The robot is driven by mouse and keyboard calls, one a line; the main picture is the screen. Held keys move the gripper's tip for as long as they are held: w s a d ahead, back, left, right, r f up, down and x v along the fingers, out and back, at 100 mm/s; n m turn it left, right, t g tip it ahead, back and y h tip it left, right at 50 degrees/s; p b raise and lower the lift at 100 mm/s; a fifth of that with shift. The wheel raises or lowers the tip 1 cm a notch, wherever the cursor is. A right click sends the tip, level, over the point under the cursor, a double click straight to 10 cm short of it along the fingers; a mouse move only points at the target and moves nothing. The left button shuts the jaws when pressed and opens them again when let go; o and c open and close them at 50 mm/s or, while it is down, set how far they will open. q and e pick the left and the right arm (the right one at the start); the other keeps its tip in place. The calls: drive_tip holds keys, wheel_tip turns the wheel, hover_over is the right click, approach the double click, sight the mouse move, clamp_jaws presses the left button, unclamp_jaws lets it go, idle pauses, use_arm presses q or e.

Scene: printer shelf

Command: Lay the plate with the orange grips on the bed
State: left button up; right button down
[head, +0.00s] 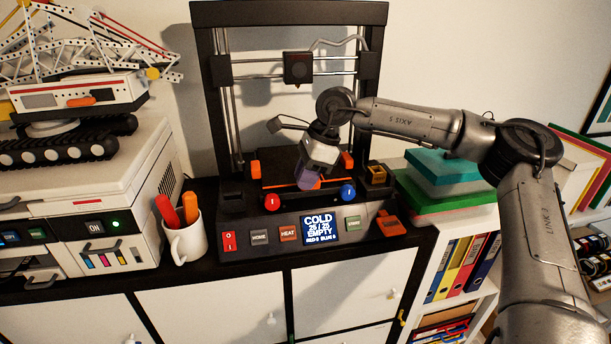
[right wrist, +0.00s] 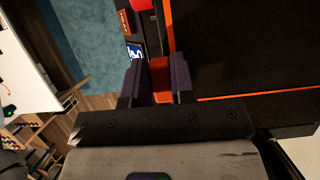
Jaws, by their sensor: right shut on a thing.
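The dark plate (head: 280,171) is at the bed of the printer (head: 262,226), between its uprights. In the right wrist view the plate (right wrist: 240,55) fills the upper right, and its orange grip (right wrist: 160,80) sits between my fingers. My right gripper (head: 308,183) points down at the plate's front edge and is shut on that grip; it also shows in the right wrist view (right wrist: 157,85). Orange pieces show at both sides of the bed area. The plate hides most of the bed, and I cannot tell whether they touch. My left gripper is out of view.
The printer's screen (head: 318,226) reads COLD and EMPTY. A red knob (head: 272,202) and a blue knob (head: 348,193) stand at the front. A white mug (head: 187,240) with red and orange sticks is left of the printer. Green and teal boxes (head: 445,168) are right of it.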

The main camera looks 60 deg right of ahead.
drive_tip(key=shift+f, duration=0.3)
drive_tip(key=c, duration=1)
unclamp_jaws()
drive_tip(key=shift+o, duration=0.6)
drive_tip(key=shift+s+d+r+b, duration=0.1)
drive_tip(key=shift+r+b, duration=0.15)
drive_tip(key=shift+b, duration=0.15)
drive_tip(key=b+v, duration=0.3)
drive_tip(key=v, duration=1)
